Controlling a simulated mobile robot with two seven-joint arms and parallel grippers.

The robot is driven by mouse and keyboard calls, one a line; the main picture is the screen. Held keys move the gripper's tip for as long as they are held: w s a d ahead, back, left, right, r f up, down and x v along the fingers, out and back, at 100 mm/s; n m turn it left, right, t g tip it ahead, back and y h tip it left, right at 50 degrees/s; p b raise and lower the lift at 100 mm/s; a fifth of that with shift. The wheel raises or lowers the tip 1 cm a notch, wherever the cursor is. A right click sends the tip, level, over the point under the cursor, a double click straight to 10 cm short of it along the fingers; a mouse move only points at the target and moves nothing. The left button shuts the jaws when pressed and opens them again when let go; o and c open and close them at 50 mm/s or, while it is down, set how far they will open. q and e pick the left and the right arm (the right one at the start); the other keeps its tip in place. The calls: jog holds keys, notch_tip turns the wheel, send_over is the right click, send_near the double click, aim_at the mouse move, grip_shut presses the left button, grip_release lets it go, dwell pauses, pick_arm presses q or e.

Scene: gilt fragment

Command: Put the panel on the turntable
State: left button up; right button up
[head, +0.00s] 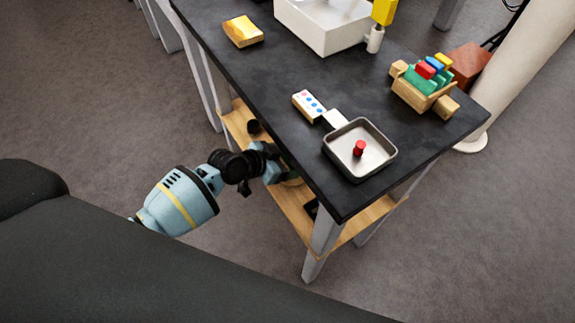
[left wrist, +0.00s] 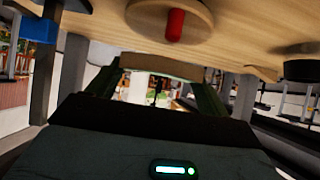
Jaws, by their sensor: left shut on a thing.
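My left gripper (head: 276,163) is at the near long side of the dark table, low beside the wooden shelf under it. In the left wrist view its two dark green fingers (left wrist: 160,92) are shut on a tan-brown piece (left wrist: 160,66), seen edge on. I cannot tell for sure whether this piece is the panel. Beyond the fingers, at the top of that view, a round wooden disc (left wrist: 146,20), perhaps the turntable, is on the pale shelf with a red peg (left wrist: 175,25) at it. The tabletop hides most of the disc from the head. My right gripper is not in view.
On the dark tabletop (head: 270,95) are a gold block (head: 243,31), a white bin (head: 318,40), a dotted white block (head: 308,104), a metal pan (head: 372,168) with a red peg, and a wooden holder (head: 420,98). Table legs (head: 318,245) flank the shelf (head: 300,205).

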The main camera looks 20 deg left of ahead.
aim_at(287, 167)
pick_arm(q)
jog(key=shift+f+b, duration=0.45)
jog(key=shift+f, duration=1.15)
jog(key=shift+f, duration=0.1)
jog(key=o, duration=0.6)
jog(key=shift+f, duration=0.15)
jog(key=o, duration=0.4)
jog(key=shift+o, duration=0.2)
